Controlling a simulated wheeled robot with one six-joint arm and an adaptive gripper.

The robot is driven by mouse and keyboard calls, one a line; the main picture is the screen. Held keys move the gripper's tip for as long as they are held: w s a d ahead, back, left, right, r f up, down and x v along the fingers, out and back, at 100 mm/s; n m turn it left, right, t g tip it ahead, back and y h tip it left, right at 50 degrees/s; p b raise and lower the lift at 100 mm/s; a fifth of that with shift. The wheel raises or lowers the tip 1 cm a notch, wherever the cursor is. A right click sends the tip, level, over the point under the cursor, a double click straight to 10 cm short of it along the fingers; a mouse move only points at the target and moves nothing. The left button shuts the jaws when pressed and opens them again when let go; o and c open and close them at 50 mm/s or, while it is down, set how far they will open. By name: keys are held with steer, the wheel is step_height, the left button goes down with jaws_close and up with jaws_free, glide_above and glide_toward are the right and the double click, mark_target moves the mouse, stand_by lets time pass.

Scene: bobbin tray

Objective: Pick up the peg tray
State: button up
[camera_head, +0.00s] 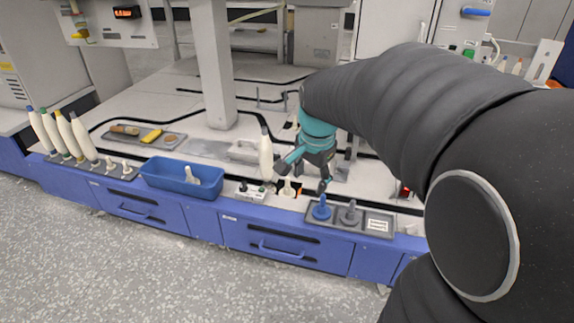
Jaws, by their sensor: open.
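A shallow dark grey tray (336,229) lies on the front edge of the bench, right of centre. It holds a blue peg (321,209), a dark grey peg (350,214) and a white label; it looks like the peg tray. My teal gripper (303,178) is open, pointing down, above and to the left of this tray. It appears apart from the tray.
A white bobbin (265,156) stands just left of my gripper, behind a small switch box (250,193). A blue bin (153,180) with a pale piece inside is further left. Several tilted bobbins stand at the far left. A grey tray (118,138) lies behind; a pillar (213,70) rises mid-bench.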

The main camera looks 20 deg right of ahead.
steer(key=w+d+f+m+g+p, duration=0.1)
steer(key=w+d+f+m+g, duration=0.1)
steer(key=w+d+f+m, duration=0.4)
steer(key=m, duration=0.3)
glide_above(322, 205)
step_height(322, 205, down, 3)
steer(key=shift+w+f+m+g+p, duration=0.3)
steer(key=shift+w+p, duration=0.05)
steer(key=shift+w, duration=0.05)
step_height(322, 205, down, 9)
steer(key=shift+d+r+b, duration=0.1)
steer(key=shift+r+b, duration=0.1)
steer(key=shift+b, duration=0.5)
steer(key=shift+d+f+b, duration=0.15)
steer(key=shift+f+b, duration=0.4)
steer(key=shift+f, duration=2.1)
steer(key=shift+c, duration=0.2)
jaws_close()
